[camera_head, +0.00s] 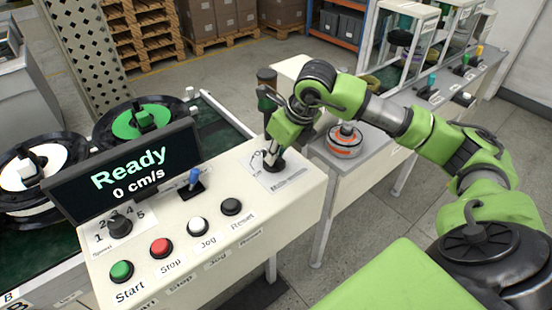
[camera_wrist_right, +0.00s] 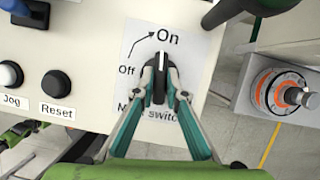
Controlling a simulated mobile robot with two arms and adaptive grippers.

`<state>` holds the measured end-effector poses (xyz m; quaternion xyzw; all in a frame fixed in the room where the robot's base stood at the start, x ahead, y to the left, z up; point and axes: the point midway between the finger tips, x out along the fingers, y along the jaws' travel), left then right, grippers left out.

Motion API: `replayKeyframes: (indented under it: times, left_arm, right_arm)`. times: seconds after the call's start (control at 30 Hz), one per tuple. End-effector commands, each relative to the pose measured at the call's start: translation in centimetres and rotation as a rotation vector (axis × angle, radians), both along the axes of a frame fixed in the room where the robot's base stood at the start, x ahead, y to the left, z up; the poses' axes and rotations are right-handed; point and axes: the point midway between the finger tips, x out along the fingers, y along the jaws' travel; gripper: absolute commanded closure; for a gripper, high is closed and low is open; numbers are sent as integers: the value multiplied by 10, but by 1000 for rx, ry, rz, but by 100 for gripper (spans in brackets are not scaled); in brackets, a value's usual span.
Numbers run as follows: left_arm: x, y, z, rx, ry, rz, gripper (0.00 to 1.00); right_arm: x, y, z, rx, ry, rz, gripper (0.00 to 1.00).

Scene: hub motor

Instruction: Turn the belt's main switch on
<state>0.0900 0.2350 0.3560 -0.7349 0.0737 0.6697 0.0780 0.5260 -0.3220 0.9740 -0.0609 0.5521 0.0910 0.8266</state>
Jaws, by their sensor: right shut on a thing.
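The main switch is a black rotary knob (camera_wrist_right: 160,92) on a white label with "Off" at its left and "On" above it. In the wrist view its white mark points up at the word "On". In the head view the knob sits at the right end of the white control panel (camera_head: 240,185), mostly covered by my right gripper (camera_head: 271,158). In the wrist view my right gripper (camera_wrist_right: 160,75) has a fingertip on each side of the knob and is shut on it. The display (camera_head: 125,172) reads "Ready" and "0 cm/s". My left gripper is not in view.
Start (camera_head: 121,271), Stop (camera_head: 161,247), Jog (camera_head: 197,224) and Reset (camera_head: 231,206) buttons line the panel, with a blue-tipped lever (camera_head: 194,180) and a numbered dial (camera_head: 119,224) behind. An orange-ringed part (camera_head: 345,140) stands on the side table to the right.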

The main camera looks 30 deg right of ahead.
Motion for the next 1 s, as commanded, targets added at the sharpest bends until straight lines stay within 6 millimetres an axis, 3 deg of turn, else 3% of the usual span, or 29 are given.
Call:
replayKeyframes:
  times: [0.33,0.87,0.9,0.93,1.0]
  left_arm:
    - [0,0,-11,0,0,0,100]
    - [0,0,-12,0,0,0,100]
    - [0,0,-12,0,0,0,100]
    - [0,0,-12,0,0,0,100]
    - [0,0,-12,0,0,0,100]
  right_arm:
    - [1,1,1,1,-4,-136,100]
    - [1,0,2,1,-4,-160,100]
    - [1,0,2,1,-4,-160,80]
    - [1,0,2,1,-4,-160,72]
    - [1,0,2,1,-3,-159,71]
